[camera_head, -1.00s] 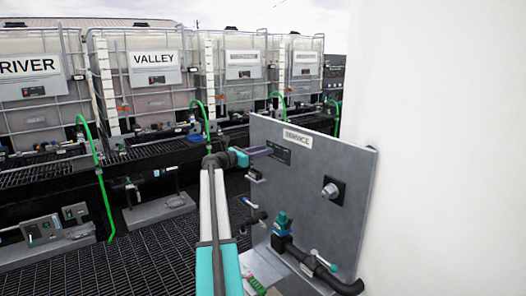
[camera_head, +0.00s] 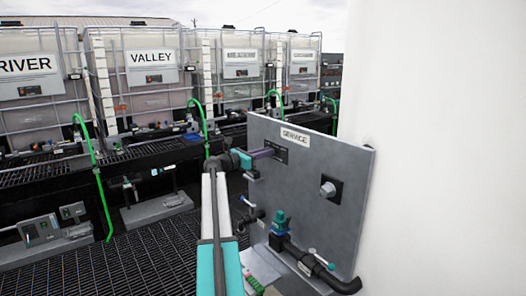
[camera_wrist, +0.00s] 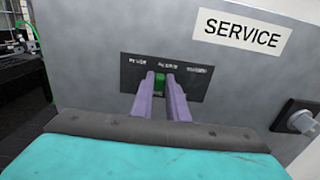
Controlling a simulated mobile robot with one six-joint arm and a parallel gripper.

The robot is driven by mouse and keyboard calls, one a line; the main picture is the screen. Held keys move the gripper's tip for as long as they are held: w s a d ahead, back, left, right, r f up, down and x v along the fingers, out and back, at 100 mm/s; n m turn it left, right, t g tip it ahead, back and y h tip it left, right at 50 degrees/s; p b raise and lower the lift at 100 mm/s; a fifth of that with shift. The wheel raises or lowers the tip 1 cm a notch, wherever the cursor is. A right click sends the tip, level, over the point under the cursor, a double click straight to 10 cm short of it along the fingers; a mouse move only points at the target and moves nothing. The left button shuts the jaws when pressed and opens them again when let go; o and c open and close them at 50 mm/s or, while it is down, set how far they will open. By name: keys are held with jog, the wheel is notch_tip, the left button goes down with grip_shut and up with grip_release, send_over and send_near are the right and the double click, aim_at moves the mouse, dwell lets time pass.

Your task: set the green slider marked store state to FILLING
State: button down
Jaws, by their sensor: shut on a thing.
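The green slider (camera_wrist: 160,83) sits on a dark plate (camera_wrist: 194,82) on the grey service panel, in the wrist view. The plate carries three small white labels along its top, too blurred to read. The slider is near the middle label, a little to its left. My gripper (camera_wrist: 163,84) is shut on the slider, with one purple finger on each side of it. In the head view my gripper (camera_head: 268,152) reaches the dark plate from the left. The slider itself is hidden there.
The grey panel (camera_head: 315,200) bears a SERVICE sign (camera_head: 295,137) and a round knob (camera_head: 328,189). A teal-topped valve (camera_head: 281,222) and black pipe stand low in front. A white wall (camera_head: 440,150) fills the right. Caged totes (camera_head: 150,100) line the back.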

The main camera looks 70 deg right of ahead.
jog(key=shift+s+a, duration=0.35)
jog(key=shift+s, duration=0.15)
jog(key=c, duration=1.7)
grip_release()
jog(key=shift+w+a, duration=0.1)
jog(key=shift+b+v, duration=1.9)
jog(key=shift+v, duration=4.9)
